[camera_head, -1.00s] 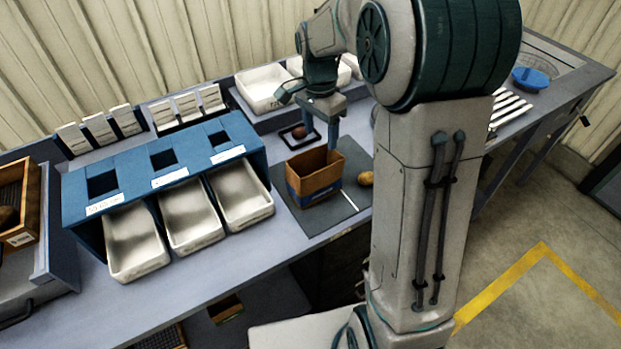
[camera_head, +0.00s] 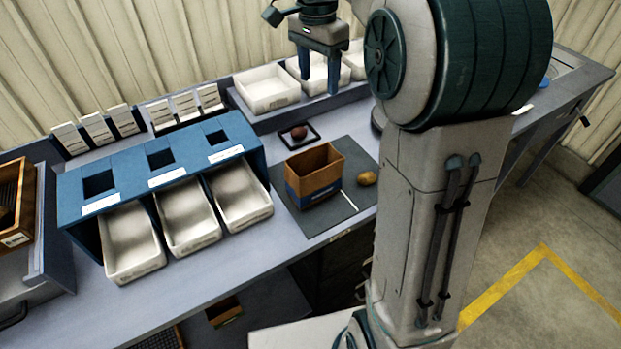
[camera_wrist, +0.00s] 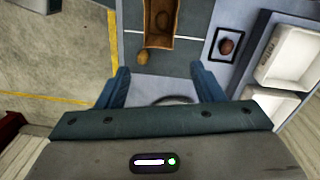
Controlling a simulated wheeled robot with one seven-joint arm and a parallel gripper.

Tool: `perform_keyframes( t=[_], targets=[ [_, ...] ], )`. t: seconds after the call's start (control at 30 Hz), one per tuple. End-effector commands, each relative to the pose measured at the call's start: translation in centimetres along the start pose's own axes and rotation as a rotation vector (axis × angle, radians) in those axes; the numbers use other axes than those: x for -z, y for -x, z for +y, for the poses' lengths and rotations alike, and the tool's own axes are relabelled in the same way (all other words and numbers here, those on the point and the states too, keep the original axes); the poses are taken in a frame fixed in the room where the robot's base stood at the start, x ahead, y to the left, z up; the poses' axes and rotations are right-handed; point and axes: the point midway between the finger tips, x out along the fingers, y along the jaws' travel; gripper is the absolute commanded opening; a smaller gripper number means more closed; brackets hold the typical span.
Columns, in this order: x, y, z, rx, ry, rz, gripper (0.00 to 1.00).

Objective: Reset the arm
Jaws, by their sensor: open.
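My gripper (camera_head: 320,80) is raised above the back of the bench, open, with nothing between its fingers. In the wrist view its two fingers (camera_wrist: 160,75) are spread wide and empty. A brown open carton (camera_head: 315,172) stands upright on the dark mat below, apart from the gripper. The wrist view looks into the carton (camera_wrist: 151,41), where a brown potato-like shape shows. A yellowish potato (camera_head: 367,178) lies on the mat to the right of the carton. A dark reddish potato (camera_head: 298,132) lies in a small black tray behind the carton.
A blue rack (camera_head: 130,187) with white sloped trays (camera_head: 133,241) stands left of the mat (camera_head: 340,208). White bins (camera_head: 268,88) line the bench's back edge, close to my gripper. A wooden crate (camera_head: 17,236) is at far left. Open floor (camera_head: 530,240) lies to the right.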

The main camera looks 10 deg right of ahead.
Motion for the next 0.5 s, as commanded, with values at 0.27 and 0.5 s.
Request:
perform_keyframes(
  t=[0.27,0.5],
  targets=[
    [0.0,0.0,0.0,0.001,0.001,0.0,0.61],
    [-1.5,-0.2,2.8,0.046,0.144,0.026,0.61]
  ],
)
